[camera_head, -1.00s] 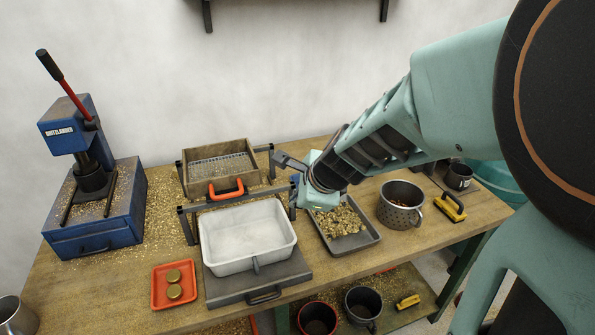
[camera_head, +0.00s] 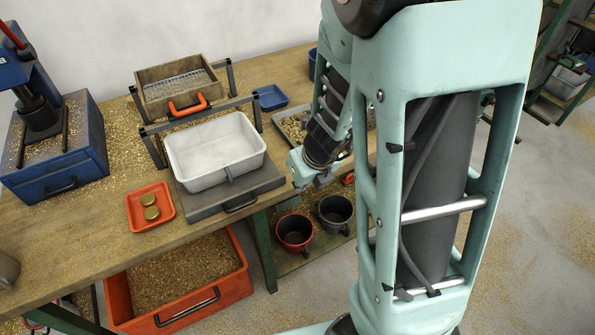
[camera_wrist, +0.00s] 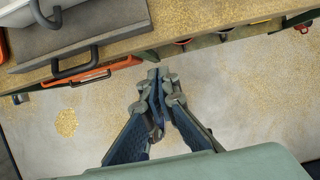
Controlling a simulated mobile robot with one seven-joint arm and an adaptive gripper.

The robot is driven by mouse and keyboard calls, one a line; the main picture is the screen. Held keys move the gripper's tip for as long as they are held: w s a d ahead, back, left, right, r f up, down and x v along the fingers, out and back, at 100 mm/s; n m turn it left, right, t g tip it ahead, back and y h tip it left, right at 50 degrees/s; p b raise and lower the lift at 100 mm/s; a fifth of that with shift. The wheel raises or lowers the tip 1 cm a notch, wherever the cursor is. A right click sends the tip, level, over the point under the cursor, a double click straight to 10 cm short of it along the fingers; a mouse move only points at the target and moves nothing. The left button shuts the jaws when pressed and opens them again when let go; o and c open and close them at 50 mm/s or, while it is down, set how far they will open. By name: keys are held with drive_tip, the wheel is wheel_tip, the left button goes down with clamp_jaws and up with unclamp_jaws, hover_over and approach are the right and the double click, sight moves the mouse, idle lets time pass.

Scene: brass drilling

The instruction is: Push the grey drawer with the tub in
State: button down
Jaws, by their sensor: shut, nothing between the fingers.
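The grey drawer (camera_head: 206,207) sticks out at the front of the bench, with its dark handle (camera_head: 240,202) facing forward. The white tub (camera_head: 215,152) stands on it, upright and empty. The drawer (camera_wrist: 85,29) and its handle (camera_wrist: 72,72) also show at the upper left of the wrist view, with a corner of the tub. My gripper (camera_wrist: 159,80) is shut and empty, in front of the bench edge and to the right of the handle, apart from the drawer. In the head view the gripper is mostly hidden by my wrist.
A red tray (camera_head: 151,219) with two brass discs lies left of the drawer. Below are an orange bin (camera_head: 183,319) and two mugs.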

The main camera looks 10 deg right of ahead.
drive_tip(key=w+f, duration=0.1)
drive_tip(key=w+a+f+b, duration=0.1)
drive_tip(key=w+f, duration=0.1)
drive_tip(key=w+f+b, duration=0.1)
drive_tip(key=w+f, duration=0.1)
drive_tip(key=shift+a, duration=0.25)
drive_tip(key=shift+w+a+f, duration=0.1)
drive_tip(key=shift+w+a, duration=0.05)
drive_tip(key=shift+w, duration=0.3)
